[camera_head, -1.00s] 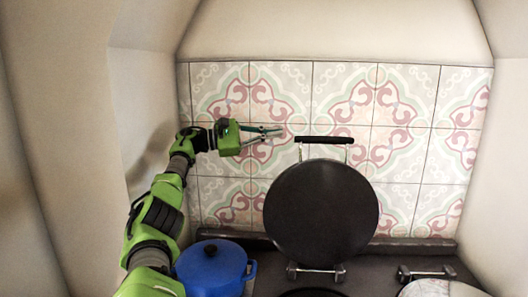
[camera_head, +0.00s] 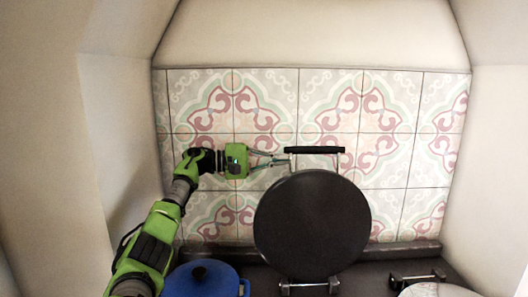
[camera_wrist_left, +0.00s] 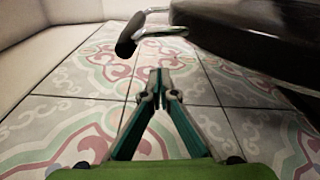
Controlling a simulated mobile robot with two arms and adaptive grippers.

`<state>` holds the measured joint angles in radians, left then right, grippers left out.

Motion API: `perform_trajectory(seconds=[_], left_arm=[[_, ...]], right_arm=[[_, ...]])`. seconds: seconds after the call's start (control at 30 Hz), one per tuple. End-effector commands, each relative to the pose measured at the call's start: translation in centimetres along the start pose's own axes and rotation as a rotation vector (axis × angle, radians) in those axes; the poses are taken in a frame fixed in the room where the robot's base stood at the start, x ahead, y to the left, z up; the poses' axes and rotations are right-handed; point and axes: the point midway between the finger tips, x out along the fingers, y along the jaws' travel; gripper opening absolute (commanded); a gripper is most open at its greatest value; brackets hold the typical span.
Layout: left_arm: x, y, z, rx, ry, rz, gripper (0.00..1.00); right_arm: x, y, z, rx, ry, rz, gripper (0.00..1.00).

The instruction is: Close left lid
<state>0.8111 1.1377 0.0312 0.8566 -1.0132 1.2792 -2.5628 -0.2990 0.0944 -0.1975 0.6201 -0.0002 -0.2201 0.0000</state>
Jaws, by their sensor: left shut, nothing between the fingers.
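The left lid (camera_head: 311,226) is a round dark plate standing raised on its hinge, with a black bar handle (camera_head: 314,150) on metal brackets at its top. In the left wrist view, the lid's dark edge (camera_wrist_left: 250,40) is at upper right and the end of its handle (camera_wrist_left: 128,40) is at upper middle. My left gripper (camera_head: 284,157) is shut and empty, just left of the handle's left end and bracket. In the left wrist view its fingertips (camera_wrist_left: 158,78) are together below the handle; I cannot tell if they touch it. My right gripper is not in view.
A blue pot (camera_head: 202,282) with a blue lid stands at lower left, below my left arm. Another round lid (camera_head: 425,289), light-coloured, lies at lower right with its hinge (camera_head: 421,278) behind it. The patterned tile wall (camera_head: 215,115) is behind the raised lid.

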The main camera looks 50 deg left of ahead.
Motion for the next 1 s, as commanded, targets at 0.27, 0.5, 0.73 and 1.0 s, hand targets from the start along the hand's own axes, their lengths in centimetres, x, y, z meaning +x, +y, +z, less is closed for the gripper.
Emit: perform_trajectory(seconds=[0.27,0.5,0.73,1.0], left_arm=[[-0.2,-0.2,1.5,0.001,0.000,-0.003,0.00],[-0.6,-0.1,2.9,-0.001,0.000,-0.002,0.00],[-0.9,0.0,3.6,-0.001,0.000,-0.001,0.00],[-1.0,0.0,3.8,-0.001,0.001,0.000,0.00]], right_arm=[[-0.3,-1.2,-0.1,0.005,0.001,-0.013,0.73],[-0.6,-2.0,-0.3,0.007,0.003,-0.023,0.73],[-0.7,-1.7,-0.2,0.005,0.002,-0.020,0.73],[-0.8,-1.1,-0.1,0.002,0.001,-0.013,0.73]])
